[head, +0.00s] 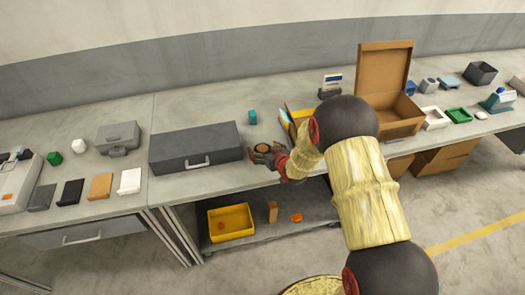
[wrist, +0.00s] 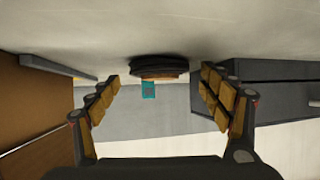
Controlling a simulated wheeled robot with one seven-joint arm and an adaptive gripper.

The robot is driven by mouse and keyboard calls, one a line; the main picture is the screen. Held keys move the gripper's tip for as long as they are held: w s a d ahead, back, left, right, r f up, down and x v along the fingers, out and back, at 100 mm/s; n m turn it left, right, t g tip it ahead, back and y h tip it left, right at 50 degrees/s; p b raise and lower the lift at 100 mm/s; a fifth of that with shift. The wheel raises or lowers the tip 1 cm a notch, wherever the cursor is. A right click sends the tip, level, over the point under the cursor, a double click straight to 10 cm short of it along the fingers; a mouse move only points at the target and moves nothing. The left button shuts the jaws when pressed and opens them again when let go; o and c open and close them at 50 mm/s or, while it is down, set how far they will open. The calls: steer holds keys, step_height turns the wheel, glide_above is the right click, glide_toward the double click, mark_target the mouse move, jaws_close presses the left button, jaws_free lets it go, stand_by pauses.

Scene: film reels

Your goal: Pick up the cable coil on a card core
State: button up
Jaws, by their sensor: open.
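The cable coil (wrist: 160,66) is a dark, round coil with a tan card core showing at its edge. In the wrist view, where the tabletop is at the top, it sits on the tabletop between and slightly beyond my fingertips. In the head view the coil (head: 262,149) is small and partly hidden by my gripper. My gripper (wrist: 160,77) is open, with one padded finger on each side of the coil and visible gaps to it. In the head view my gripper (head: 266,157) is low near the table's front edge.
A dark grey case (head: 195,148) lies close on the left. A teal block (head: 252,117) stands behind the coil. An open cardboard box (head: 388,115) is at the right. A yellow bin (head: 231,222) sits on the lower shelf.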

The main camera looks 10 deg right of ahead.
steer(key=shift+c, duration=0.4)
steer(key=c, duration=1.1)
steer(key=shift+r, duration=0.1)
steer(key=shift+c, duration=0.5)
